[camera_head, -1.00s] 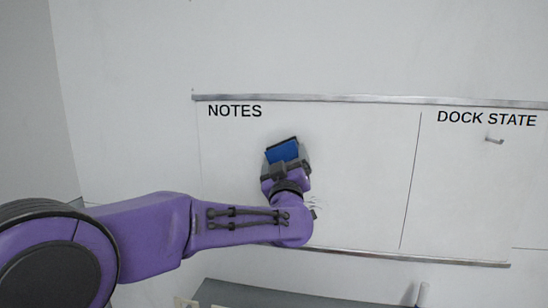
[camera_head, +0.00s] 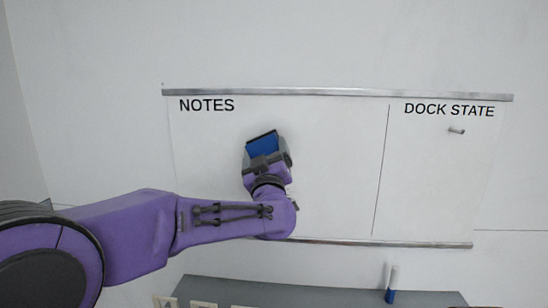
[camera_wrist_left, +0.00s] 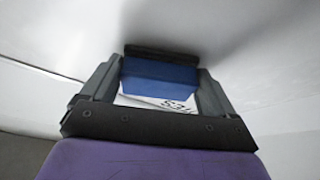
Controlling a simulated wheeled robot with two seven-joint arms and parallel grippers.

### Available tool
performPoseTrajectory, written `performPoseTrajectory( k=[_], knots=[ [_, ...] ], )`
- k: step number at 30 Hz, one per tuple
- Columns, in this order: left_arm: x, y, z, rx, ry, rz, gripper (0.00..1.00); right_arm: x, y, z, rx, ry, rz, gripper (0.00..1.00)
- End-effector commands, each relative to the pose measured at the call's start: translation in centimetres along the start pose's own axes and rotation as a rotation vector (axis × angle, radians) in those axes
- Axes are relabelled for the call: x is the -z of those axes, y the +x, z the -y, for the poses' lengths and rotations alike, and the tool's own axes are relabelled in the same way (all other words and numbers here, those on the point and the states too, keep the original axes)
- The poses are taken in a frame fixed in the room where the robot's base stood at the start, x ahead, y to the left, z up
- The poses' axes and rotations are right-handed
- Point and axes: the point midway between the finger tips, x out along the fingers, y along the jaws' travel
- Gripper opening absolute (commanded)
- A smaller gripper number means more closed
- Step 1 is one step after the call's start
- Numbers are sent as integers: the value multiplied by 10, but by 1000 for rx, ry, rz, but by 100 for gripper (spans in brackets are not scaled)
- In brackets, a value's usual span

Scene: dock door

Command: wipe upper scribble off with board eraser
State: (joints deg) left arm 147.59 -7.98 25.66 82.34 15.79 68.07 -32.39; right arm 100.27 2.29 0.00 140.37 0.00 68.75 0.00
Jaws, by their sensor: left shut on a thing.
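My left gripper (camera_head: 268,158) is shut on the board eraser (camera_head: 262,146), a blue block with a dark pad. The eraser is at the whiteboard (camera_head: 335,160), in the NOTES area below and right of the heading. In the left wrist view the eraser (camera_wrist_left: 160,76) sits between the two fingers, its dark pad facing the board; contact is hard to tell. No scribble shows clearly above or around the eraser. My arm hides the board below the eraser. My right gripper is out of view.
A grey ledge (camera_head: 320,293) runs below the board, with a blue-and-white marker (camera_head: 391,284) upright at it. A small peg or hook (camera_head: 456,131) is on the DOCK STATE part at right. The board between eraser and dividing line is clear.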

Motion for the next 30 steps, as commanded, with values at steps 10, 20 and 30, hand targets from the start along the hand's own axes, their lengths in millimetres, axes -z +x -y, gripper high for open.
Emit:
performPoseTrajectory(
  k=[10,20,30],
  knots=[
    [8,4,22,3,0,-1,64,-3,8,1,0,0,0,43],
    [19,7,45,2,-1,0,64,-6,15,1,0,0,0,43],
    [31,10,72,3,-2,-1,64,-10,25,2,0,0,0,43]
  ],
)
